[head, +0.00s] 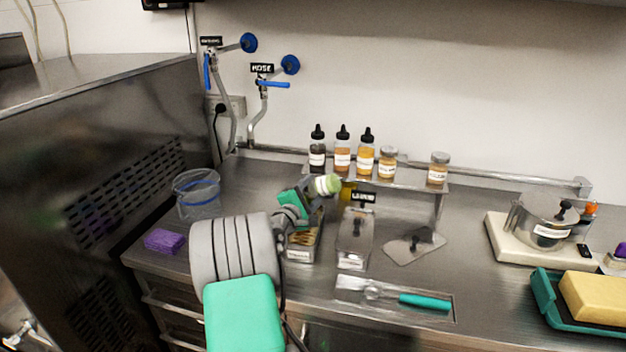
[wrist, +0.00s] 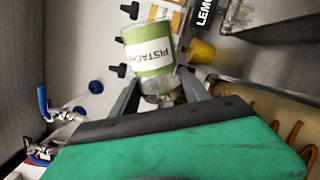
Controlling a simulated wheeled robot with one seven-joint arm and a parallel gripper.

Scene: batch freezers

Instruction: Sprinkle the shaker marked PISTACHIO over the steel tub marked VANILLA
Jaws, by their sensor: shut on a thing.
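My gripper (head: 312,188) is shut on the PISTACHIO shaker (head: 328,184), a small green-filled jar, held up above the counter and tilted onto its side. In the wrist view the shaker (wrist: 150,48) sits between the two fingers (wrist: 163,92), its PISTACHIO label facing the camera. Below my gripper stands an open steel tub (head: 300,256) with yellow-brown contents; my arm partly hides it. Beside it on the right is a steel tub with a black-knobbed lid (head: 355,240). Their labels are too small to read, so I cannot tell which is VANILLA.
A shelf (head: 410,187) at the back holds several bottles and two jars (head: 438,168). A lid (head: 414,246) lies flat right of the tubs. A scale (head: 500,238) with a pot stands right; a purple sponge (head: 164,241) lies left.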

